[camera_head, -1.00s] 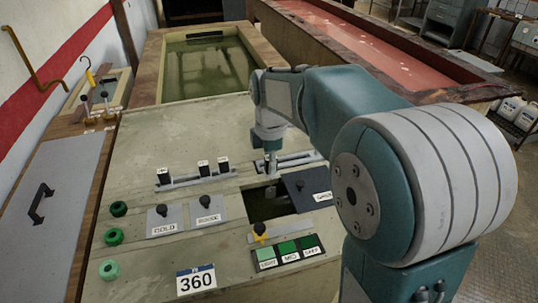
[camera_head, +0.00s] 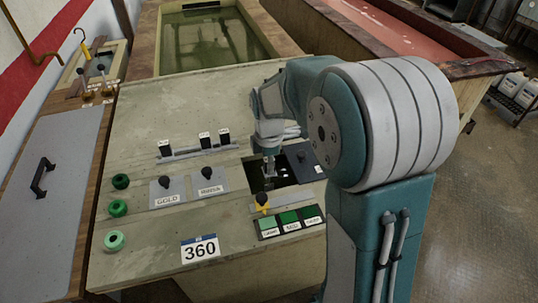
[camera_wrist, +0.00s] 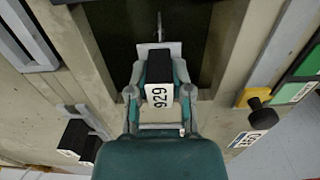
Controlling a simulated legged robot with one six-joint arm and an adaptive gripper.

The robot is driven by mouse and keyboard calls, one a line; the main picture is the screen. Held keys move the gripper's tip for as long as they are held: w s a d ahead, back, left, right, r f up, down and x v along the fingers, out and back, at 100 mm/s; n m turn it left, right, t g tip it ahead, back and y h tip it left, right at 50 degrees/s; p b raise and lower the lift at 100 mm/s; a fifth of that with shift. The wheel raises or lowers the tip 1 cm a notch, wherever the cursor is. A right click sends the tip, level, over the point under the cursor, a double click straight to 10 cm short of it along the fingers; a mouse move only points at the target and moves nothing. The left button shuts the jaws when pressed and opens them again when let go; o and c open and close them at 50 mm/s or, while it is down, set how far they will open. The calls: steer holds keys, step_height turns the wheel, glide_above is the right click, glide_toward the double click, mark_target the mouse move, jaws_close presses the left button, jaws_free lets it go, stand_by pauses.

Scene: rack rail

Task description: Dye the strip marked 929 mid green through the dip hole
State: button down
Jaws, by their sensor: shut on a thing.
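My gripper (camera_head: 268,166) points down over the dark dip hole (camera_head: 284,180) in the bench panel. In the wrist view the gripper (camera_wrist: 160,92) is shut on a black block with a white label reading 929 (camera_wrist: 160,97), the top of the strip. The strip's lower part is hidden, so I cannot tell whether it is inside the hole. The dark hole also shows behind the gripper in the wrist view (camera_wrist: 200,15). A dark lid (camera_head: 306,160) with a knob lies right of the hole. Three green swatches (camera_head: 290,220), light to dark, sit in front.
Several black white-labelled blocks (camera_head: 205,140) stand in a rail left of the hole. Knobbed covers marked GOLD (camera_head: 167,190) and another (camera_head: 208,181) lie in front. A yellow-based knob (camera_head: 262,200) stands by the hole's front edge. A 360 plate (camera_head: 200,248) is nearest.

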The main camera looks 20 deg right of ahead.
mark_target(269, 184)
steer(key=shift+f, duration=2.3)
stand_by(5.7)
